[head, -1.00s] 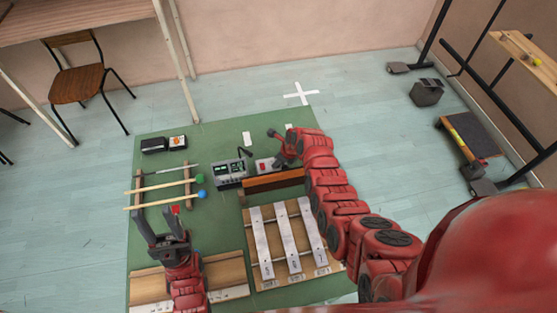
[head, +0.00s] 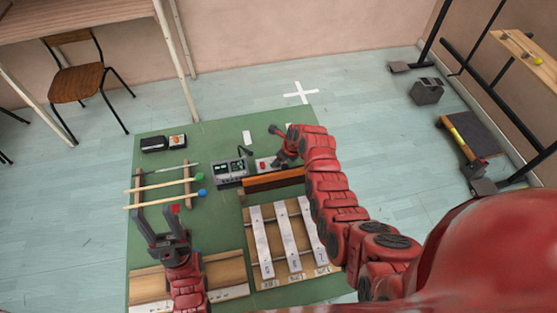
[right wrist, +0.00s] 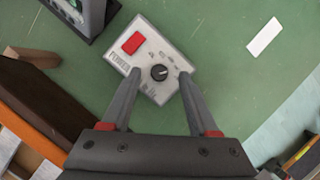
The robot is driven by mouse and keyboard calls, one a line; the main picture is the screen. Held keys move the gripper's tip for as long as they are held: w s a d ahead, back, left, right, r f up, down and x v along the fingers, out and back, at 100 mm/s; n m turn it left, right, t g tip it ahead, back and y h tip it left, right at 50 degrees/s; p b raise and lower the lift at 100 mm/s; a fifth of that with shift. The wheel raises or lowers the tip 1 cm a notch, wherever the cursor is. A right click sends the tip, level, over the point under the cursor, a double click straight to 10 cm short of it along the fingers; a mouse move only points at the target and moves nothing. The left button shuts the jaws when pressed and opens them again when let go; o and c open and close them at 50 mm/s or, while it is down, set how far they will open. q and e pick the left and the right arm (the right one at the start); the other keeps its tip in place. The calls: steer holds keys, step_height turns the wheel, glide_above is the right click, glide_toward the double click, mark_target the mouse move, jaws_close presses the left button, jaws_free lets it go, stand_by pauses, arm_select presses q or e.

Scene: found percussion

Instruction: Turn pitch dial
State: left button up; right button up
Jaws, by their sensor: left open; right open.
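The pitch dial (right wrist: 159,72) is a small black knob with a pale pointer mark on a white box (right wrist: 137,55) that also has a red button (right wrist: 132,43). My right gripper (right wrist: 160,76) is open, with one fingertip on each side of the dial and a gap at both sides. In the head view the white box (head: 264,164) lies partly behind the right gripper, and the dial is hidden there. My left gripper (head: 155,211) is open and empty, near the mallets at the mat's left.
A grey device with a display (head: 229,171) stands left of the box. A wooden bar (head: 272,184) and metal chime bars (head: 262,238) lie nearer me. Two mallets (head: 160,183) rest on wooden rails.

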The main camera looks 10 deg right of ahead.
steer(key=p+v, duration=0.1)
steer(key=v, duration=1.5)
